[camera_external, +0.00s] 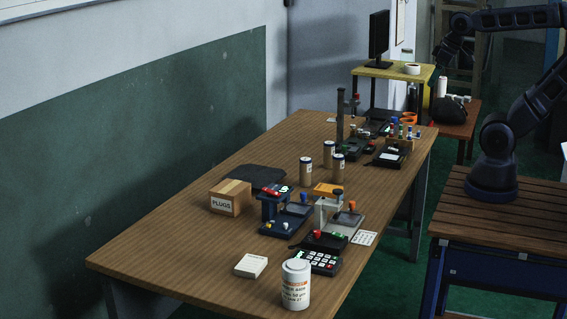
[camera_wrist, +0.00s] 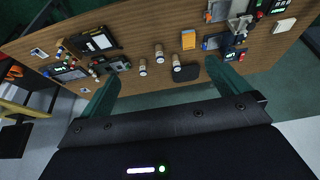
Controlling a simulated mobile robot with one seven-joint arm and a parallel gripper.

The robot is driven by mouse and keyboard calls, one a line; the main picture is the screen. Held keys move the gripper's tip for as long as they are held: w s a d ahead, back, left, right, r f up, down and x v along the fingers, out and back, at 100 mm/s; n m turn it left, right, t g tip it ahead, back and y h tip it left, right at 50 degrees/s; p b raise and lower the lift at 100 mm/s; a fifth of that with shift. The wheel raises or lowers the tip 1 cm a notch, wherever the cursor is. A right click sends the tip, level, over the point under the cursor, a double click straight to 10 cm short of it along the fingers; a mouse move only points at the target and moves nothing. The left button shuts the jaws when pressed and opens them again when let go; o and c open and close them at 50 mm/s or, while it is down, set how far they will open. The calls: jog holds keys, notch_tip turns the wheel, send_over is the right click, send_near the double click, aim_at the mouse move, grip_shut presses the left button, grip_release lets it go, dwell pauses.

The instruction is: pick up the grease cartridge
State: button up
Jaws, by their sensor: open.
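No thing is clearly readable as the grease cartridge. Three small tan cylinders with dark bands stand upright mid-table: a front one (camera_external: 306,172), a back one (camera_external: 329,155) and a right one (camera_external: 338,168). They also show in the wrist view as a left cylinder (camera_wrist: 142,67), a middle one (camera_wrist: 159,54) and a right one (camera_wrist: 175,61). A larger white cylinder (camera_external: 295,286) with an orange-and-white label stands at the table's near end. My gripper (camera_wrist: 162,71) is open and empty, its teal fingers wide apart, high and well away from the cylinders. In the external view it hangs at the upper right (camera_external: 441,57).
The long wooden table (camera_external: 160,245) also holds a PLUGS box (camera_external: 231,197), a dark flat pouch (camera_external: 255,176), a blue device (camera_external: 285,212), a grey device (camera_external: 340,215), a black keypad (camera_external: 318,262) and a tall black post (camera_external: 340,115). The table's left side is largely bare.

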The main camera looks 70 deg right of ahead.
jog(key=c, duration=0.7)
jog(key=w+d+f+n+g+h, duration=0.3)
jog(key=w+f+n+g+h, duration=0.1)
jog(key=w+f, duration=0.55)
jog(key=n+t+h, duration=0.2)
jog(key=n+h, duration=0.8)
jog(key=n, duration=0.2)
send_near(340, 162)
jog(key=s+d+r, duration=0.6)
jog(key=s+d, duration=0.3)
jog(key=w+a+f+n+t, duration=0.1)
jog(key=a+f+n+t, duration=0.1)
jog(key=f+n, duration=0.1)
jog(key=w+a+f+n+t, duration=0.1)
jog(key=w+f+n+t, duration=0.1)
jog(key=f+n+t, duration=0.1)
jog(key=w+a+f+n+t, duration=0.2)
jog(key=n+t, duration=0.1)
jog(key=shift+w+a+f+n, duration=0.15)
jog(key=shift+a+f+n, duration=0.15)
jog(key=shift+a+f, duration=0.1)
jog(key=shift+w+x, duration=0.2)
jog(key=shift+x, duration=5.2)
